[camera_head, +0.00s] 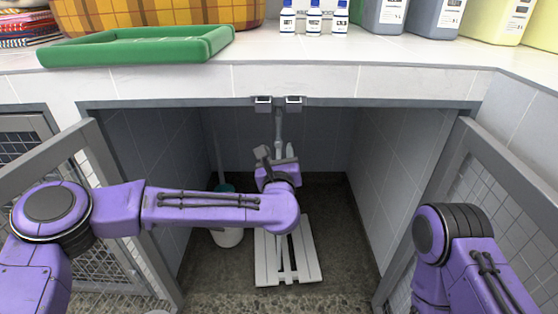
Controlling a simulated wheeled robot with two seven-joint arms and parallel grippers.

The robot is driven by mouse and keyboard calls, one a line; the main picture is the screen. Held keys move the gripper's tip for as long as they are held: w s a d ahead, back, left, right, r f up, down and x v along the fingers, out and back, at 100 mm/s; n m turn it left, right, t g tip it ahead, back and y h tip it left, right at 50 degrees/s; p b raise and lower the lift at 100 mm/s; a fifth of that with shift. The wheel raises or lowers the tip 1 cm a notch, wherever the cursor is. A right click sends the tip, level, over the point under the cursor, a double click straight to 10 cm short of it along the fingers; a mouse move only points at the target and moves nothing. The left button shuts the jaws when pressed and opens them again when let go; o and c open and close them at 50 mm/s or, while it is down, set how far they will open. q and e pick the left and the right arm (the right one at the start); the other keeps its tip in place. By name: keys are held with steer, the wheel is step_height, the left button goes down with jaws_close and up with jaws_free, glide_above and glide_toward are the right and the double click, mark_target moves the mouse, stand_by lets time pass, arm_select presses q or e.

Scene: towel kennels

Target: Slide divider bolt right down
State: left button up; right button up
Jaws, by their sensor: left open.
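Two small grey metal brackets are fixed under the counter's front edge at the middle of the opening, a left one (263,103) and a right one (294,103). The right one may be the right divider bolt; its sliding part is too small to make out. A grey upright bar (278,125) shows just below and between them. My left gripper (275,153) is inside the opening below the brackets, pointing up and away, open, with nothing seen between its fingers. It appears apart from the brackets. My right arm is at the lower right; its gripper is outside the view.
A white slatted board (267,262) lies on the kennel floor beneath my left arm. A white bucket (228,238) stands left of it. Mesh doors stand open at left (75,170) and right (500,170). The counter above holds a green tray (135,47) and several bottles.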

arm_select(q)
steer(key=s, duration=0.5)
